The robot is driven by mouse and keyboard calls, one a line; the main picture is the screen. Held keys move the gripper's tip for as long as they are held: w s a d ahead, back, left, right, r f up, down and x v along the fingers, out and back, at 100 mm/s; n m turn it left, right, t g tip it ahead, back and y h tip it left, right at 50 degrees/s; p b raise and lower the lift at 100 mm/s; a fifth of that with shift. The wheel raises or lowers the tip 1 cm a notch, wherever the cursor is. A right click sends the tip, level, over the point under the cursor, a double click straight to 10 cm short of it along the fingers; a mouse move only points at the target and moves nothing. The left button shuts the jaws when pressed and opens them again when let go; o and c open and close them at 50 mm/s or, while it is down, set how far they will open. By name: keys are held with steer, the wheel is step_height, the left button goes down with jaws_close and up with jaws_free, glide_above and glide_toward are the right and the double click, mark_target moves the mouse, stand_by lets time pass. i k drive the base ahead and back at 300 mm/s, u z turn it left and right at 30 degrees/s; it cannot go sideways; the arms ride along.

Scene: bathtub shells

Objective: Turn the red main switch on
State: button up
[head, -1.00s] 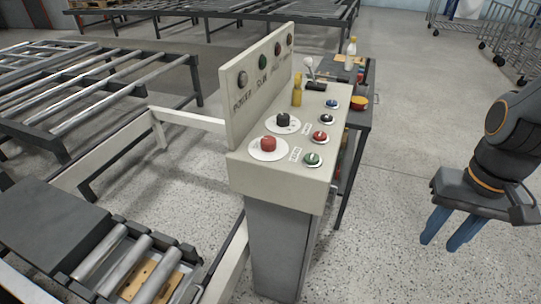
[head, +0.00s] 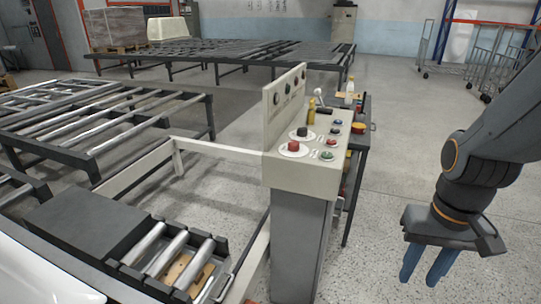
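The red main switch (head: 293,146) is a red knob on a pale round plate, at the front left of the control console's (head: 284,177) sloping top. Its exact turn position is too small to tell. My gripper (head: 427,267) hangs at the right of the head view, pointing down, with two blue fingers. It is well to the right of the console and apart from it. The fingers show a narrow gap between them, and nothing is seen held there.
A black knob (head: 303,132) sits behind the red one, with small green (head: 327,156) and red buttons to the right. An upright panel (head: 285,100) edges the console's left side. A dark cart (head: 358,140) stands behind. Roller conveyors (head: 170,258) lie left. Floor between console and gripper is clear.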

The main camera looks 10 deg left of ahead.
mark_target(293, 147)
steer(key=u, duration=0.8)
steer(key=i, duration=0.5)
steer(key=u, duration=2.5)
steer(key=k, duration=1.05)
steer(key=z, duration=1.7)
